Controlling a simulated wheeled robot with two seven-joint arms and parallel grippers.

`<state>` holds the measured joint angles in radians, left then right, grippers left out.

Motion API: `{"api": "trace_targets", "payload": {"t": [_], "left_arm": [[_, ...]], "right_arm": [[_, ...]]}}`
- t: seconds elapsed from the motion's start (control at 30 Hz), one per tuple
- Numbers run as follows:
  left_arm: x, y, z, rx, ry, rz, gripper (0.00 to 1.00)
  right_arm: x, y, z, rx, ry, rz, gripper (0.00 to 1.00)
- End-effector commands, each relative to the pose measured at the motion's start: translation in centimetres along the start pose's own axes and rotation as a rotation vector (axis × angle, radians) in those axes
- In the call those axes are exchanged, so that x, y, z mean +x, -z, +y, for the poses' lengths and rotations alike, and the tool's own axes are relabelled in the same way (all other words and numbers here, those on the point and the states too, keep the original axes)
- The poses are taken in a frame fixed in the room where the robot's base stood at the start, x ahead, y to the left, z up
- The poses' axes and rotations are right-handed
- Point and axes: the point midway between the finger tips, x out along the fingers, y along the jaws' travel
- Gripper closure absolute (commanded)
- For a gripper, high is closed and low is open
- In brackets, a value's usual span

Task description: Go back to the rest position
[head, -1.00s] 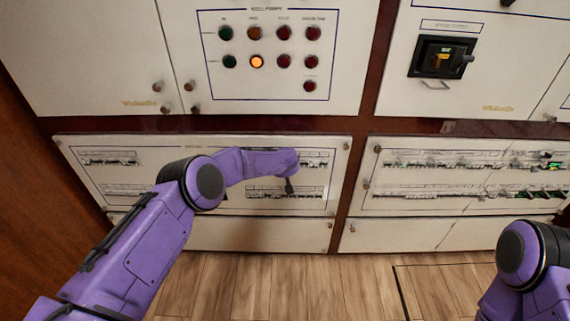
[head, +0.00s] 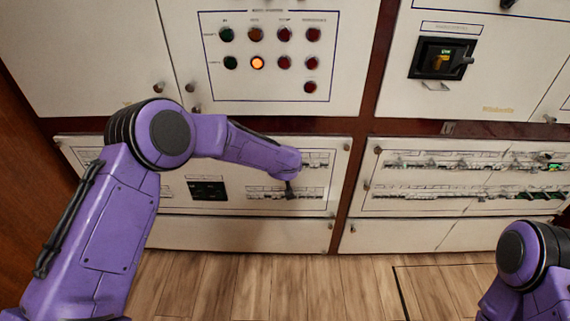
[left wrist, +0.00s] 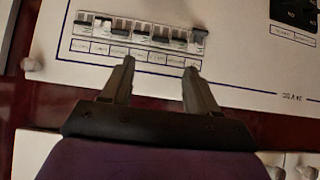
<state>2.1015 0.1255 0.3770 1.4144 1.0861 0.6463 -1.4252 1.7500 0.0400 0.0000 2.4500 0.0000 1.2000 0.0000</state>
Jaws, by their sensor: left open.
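My left gripper (head: 290,190) is in front of the lower left breaker panel (head: 230,205), near the right end of its lower breaker row (head: 262,192). In the left wrist view the two fingers of the left gripper (left wrist: 160,75) are apart with nothing between them. A breaker row (left wrist: 140,32) lies just beyond the fingertips, and I cannot tell whether they touch it. My right arm (head: 528,262) shows at the lower right edge of the head view, but its gripper is out of view.
A panel with lamps and buttons (head: 270,55) is above, one lamp (head: 257,63) glowing orange. A rotary switch (head: 440,59) is at upper right. Another breaker panel (head: 460,172) is on the right. The wooden floor (head: 250,285) in front is clear.

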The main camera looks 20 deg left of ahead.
Motion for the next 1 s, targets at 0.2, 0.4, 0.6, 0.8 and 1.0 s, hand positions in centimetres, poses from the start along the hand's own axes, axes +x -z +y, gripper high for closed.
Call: {"api": "trace_targets", "payload": {"t": [0.2, 0.4, 0.6, 0.8, 1.0], "left_arm": [[0.0, 0.0, 0.0, 0.0, 0.0, 0.0, 0.4], [0.0, 0.1, -0.2, -0.108, 0.013, 0.006, 0.4], [-0.3, -8.6, -4.6, -0.347, 0.124, 0.037, 0.4], [-3.7, -24.1, -11.5, -0.392, 0.173, -0.039, 0.4], [-12.0, -37.7, -18.4, -0.35, 0.194, -0.252, 0.4]], "right_arm": [[0.0, 0.0, 0.0, 0.0, 0.0, 0.0, 0.4], [0.0, 0.0, 0.0, 0.0, 0.0, 0.0, 0.4], [0.0, 0.0, 0.0, 0.0, 0.0, 0.0, 0.4], [0.0, 0.0, 0.0, 0.0, 0.0, 0.0, 0.4], [0.0, 0.0, 0.0, 0.0, 0.0, 0.0, 0.4]]}}
